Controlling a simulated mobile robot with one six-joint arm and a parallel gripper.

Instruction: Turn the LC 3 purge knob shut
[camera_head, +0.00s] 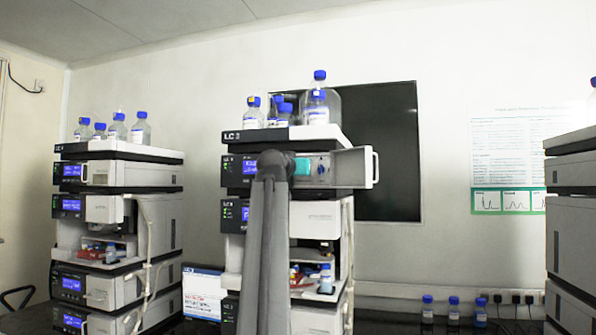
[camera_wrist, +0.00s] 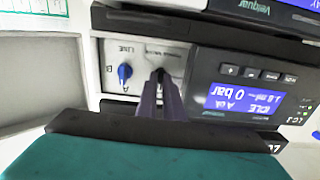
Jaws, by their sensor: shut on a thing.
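The LC 3 stack (camera_head: 232,137) stands in the middle of the head view, with its upper pump module's front door (camera_head: 354,168) swung open to the right. In the wrist view, which is upside down, my gripper (camera_wrist: 160,82) reaches to the white valve panel (camera_wrist: 113,50). Its dark narrow fingers are shut on the purge knob (camera_wrist: 160,73), which is mostly hidden between the fingertips; its turn angle cannot be told. A blue selector knob (camera_wrist: 124,72) marked A, B and LINE sits beside it, apart from the fingers. The pump display (camera_wrist: 240,97) reads 0 bar.
Solvent bottles (camera_head: 319,105) with blue caps stand on top of the stack. The open door's handle (camera_head: 376,167) sticks out at the right. Another stack (camera_head: 118,215) stands at left, and one more (camera_head: 572,230) at the right edge. Small bottles (camera_head: 454,308) stand on the bench.

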